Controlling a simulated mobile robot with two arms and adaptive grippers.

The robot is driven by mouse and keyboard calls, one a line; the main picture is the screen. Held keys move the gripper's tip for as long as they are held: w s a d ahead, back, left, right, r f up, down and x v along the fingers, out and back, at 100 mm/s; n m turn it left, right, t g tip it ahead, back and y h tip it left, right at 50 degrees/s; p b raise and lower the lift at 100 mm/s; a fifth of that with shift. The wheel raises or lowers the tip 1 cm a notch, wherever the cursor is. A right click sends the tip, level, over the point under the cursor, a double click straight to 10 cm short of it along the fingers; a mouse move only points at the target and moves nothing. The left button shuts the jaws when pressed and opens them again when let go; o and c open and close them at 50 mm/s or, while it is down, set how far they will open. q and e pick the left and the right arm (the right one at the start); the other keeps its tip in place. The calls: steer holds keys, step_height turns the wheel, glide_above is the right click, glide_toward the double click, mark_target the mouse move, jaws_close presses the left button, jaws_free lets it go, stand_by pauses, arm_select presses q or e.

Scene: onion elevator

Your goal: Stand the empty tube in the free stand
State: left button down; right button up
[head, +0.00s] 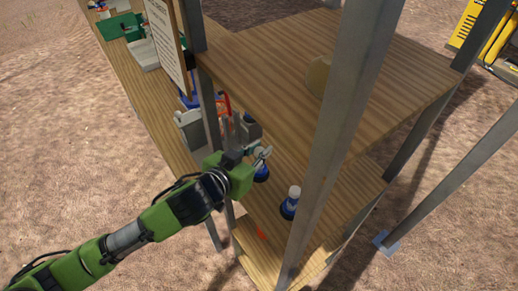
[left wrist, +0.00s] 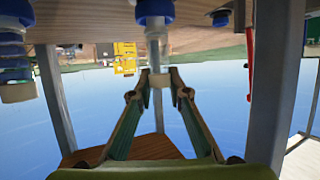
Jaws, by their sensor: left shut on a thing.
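My left gripper (head: 264,154) reaches over the lower shelf between the posts. In the left wrist view, which looks upside down, its two fingers (left wrist: 160,82) are closed around a slim pale tube (left wrist: 156,52). The tube lines up with a blue stand (left wrist: 155,8); I cannot tell whether it is seated in it or only close to it. In the head view this blue stand (head: 261,174) shows just below the fingertips, partly hidden. A second blue stand (head: 288,209) holds a white-topped tube (head: 294,192) to the right. My right gripper is out of view.
Metal posts (head: 340,130) stand close around the gripper. An upper wooden shelf (head: 390,65) hangs over the lower shelf (head: 345,185). A red tube or handle (head: 224,102) and grey parts are left of the gripper. An orange mark (head: 262,234) lies on bare wood.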

arm_select(q)
steer(key=shift+f, duration=0.25)
steer(key=c, duration=1.9)
jaws_free()
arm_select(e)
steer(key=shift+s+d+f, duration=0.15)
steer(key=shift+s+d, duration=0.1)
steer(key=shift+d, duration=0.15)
arm_select(q)
steer(key=shift+r, duration=0.35)
steer(key=v, duration=1.2)
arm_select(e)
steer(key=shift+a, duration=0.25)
